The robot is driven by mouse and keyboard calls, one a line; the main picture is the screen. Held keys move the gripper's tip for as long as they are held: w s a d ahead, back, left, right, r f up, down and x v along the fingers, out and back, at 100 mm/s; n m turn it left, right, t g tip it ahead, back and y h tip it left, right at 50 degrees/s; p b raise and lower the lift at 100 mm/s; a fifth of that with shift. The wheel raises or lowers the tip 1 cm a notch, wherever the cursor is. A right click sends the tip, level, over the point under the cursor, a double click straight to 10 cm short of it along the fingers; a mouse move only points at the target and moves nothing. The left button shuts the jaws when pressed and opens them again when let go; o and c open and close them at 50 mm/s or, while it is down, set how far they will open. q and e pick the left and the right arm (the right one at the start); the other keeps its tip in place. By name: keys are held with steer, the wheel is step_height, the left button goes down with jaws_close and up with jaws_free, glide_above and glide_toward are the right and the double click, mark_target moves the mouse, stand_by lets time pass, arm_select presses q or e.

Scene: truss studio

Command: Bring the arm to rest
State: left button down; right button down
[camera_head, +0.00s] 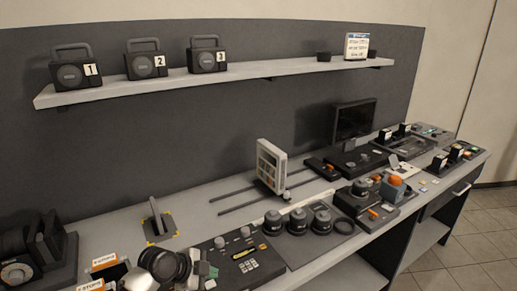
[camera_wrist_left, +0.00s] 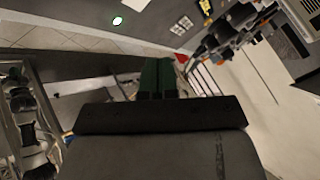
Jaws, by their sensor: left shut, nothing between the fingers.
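My left gripper (camera_head: 209,270) is low in the head view, above the front edge of the desk, left of the dark control panel. Its pale, rounded wrist comes in from the bottom. In the left wrist view its two dark green fingers (camera_wrist_left: 156,78) lie side by side, shut with nothing between them. My right gripper is in neither view.
The desk carries a control panel (camera_head: 243,261), black round knobs (camera_head: 272,222), a white upright panel (camera_head: 270,166) on rails and a dark monitor (camera_head: 354,119). Three numbered black cases, such as case 1 (camera_head: 70,73), stand on the wall shelf (camera_head: 120,91).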

arm_select(q)
steer(key=s+d+f+n+g+y, duration=0.1)
steer(key=s+d+f+n, duration=0.15)
steer(key=s, duration=0.55)
steer(key=s+d+f+n+y, duration=0.15)
steer(key=s+n, duration=0.25)
steer(key=s, duration=0.5)
steer(key=s+a+r+n+g+y, duration=0.1)
steer(key=s+a+n+y, duration=0.1)
steer(key=s+a+n, duration=0.45)
steer(key=s+a+r+n+y, duration=0.15)
steer(key=s+n, duration=0.25)
steer(key=s, duration=0.5)
step_height(320, 180, down, 30)
steer(key=g+b, duration=0.1)
steer(key=b, duration=0.2)
steer(key=s+a+f+b, duration=0.1)
steer(key=s+f, duration=0.7)
steer(key=s+a+f+g+b, duration=0.1)
steer(key=s+a+f, duration=0.1)
steer(key=s+f, duration=0.6)
steer(key=shift+s+a+f+m+g+y, duration=0.3)
steer(key=shift+f+m+y, duration=0.1)
steer(key=shift+f, duration=0.3)
